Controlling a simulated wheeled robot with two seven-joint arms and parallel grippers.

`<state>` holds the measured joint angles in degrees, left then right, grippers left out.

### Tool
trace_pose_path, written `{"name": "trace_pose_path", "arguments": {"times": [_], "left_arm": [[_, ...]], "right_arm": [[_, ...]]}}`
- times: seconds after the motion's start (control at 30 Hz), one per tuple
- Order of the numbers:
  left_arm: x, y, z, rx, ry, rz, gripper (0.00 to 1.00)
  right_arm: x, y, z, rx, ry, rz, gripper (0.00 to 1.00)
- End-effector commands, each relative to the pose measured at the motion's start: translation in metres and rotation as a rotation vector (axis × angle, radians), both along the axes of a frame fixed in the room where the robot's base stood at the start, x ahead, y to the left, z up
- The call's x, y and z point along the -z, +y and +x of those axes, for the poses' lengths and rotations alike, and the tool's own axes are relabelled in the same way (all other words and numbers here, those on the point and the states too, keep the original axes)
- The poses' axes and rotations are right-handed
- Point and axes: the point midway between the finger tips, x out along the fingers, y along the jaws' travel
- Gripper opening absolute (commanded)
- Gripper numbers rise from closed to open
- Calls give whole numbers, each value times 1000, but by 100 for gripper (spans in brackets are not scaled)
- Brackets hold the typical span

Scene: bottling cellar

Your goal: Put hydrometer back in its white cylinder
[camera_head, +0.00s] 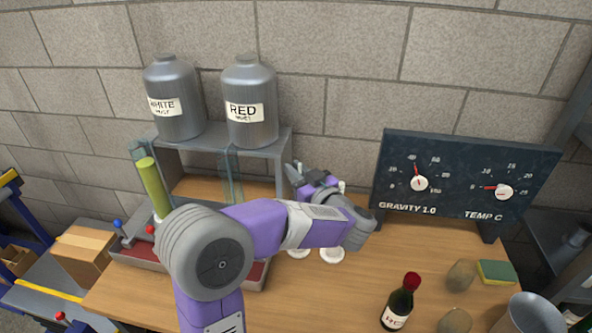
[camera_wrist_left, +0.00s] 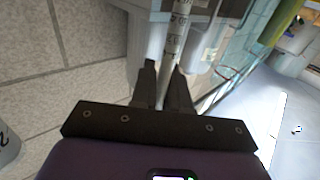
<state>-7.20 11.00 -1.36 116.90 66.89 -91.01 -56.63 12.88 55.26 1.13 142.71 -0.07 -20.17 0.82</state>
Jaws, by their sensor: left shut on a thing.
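My left gripper (camera_head: 294,172) is raised in front of the right end of the grey shelf, seen small beyond my purple arm. In the left wrist view its two dark fingers (camera_wrist_left: 165,82) are shut on a pale, slim rod with dark printed marks, which looks like the hydrometer (camera_wrist_left: 176,38). The hydrometer cannot be made out in the head view. Two round white feet (camera_head: 332,256) stand on the table below my left forearm; the forearm hides most of what rises from them, so I cannot tell which is the white cylinder. My right gripper is out of view.
Two grey jugs, WHITE (camera_head: 176,120) and RED (camera_head: 250,125), stand on the grey shelf (camera_head: 210,138). A dial board (camera_head: 450,182) stands at the right. A red-capped bottle (camera_head: 399,304), sponge (camera_head: 496,272) and grey vessel (camera_head: 530,315) occupy the front right.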

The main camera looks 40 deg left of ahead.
Motion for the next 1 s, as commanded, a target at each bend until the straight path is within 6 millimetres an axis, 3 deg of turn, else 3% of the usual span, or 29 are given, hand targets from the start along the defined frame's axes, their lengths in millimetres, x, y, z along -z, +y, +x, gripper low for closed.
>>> {"name": "trace_pose_path", "arguments": {"times": [0.07,0.1,0.3,0.63,1.0], "left_arm": [[0,0,0,0,0,0,0],[0,0,0,0,0,0,18],[-1,0,0,0,-1,0,45],[-1,-5,-1,2,0,-1,45],[-2,-60,-19,5,1,0,45]], "right_arm": [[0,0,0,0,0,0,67],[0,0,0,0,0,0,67],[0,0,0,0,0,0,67],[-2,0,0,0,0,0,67],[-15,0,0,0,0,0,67]]}}
